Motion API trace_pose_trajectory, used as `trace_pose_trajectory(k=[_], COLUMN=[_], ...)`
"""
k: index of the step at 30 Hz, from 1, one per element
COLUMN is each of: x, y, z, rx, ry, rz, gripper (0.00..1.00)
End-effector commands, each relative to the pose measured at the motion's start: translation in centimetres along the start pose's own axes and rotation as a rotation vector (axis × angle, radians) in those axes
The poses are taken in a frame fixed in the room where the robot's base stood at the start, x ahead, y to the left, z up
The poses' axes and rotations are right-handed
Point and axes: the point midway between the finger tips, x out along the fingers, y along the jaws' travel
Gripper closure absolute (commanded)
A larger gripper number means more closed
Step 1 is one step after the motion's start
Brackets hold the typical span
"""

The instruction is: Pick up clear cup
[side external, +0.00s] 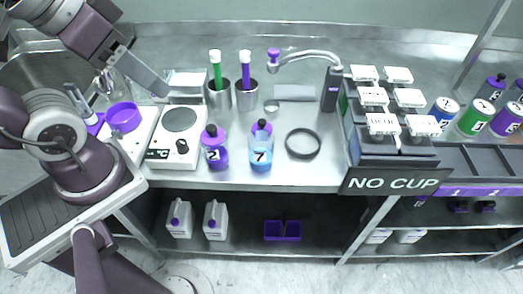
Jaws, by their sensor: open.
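My gripper (150,84) hangs at the upper left over the back of the bench, left of the metal pots. It is open and I see nothing between its fingers. A clear cup-like vessel (262,158) with pale blue liquid and a label 7 stands upright at the bench's front middle, with something purple behind its top. My gripper is well to the left of it and apart. Other clear glassware (113,86) shows faintly below and left of my gripper, partly hidden; I cannot tell its exact shape.

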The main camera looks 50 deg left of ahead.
Motion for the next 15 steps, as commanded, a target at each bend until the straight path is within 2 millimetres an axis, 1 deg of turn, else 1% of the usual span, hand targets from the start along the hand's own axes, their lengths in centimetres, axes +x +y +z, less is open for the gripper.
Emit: trace_pose_trajectory(k=[1, 3, 11, 14, 15], x=[0.0, 0.0, 0.0, -1.2, -2.3], y=[0.0, 0.0, 0.0, 0.0, 0.0], z=[0.0, 0.0, 0.0, -0.8, -1.4], rx=[0.000, 0.000, 0.000, 0.000, 0.000], ry=[0.000, 0.000, 0.000, 0.005, 0.007], rz=[0.000, 0.000, 0.000, 0.000, 0.000], gripper=[0.34, 0.23, 0.23, 0.23, 0.23])
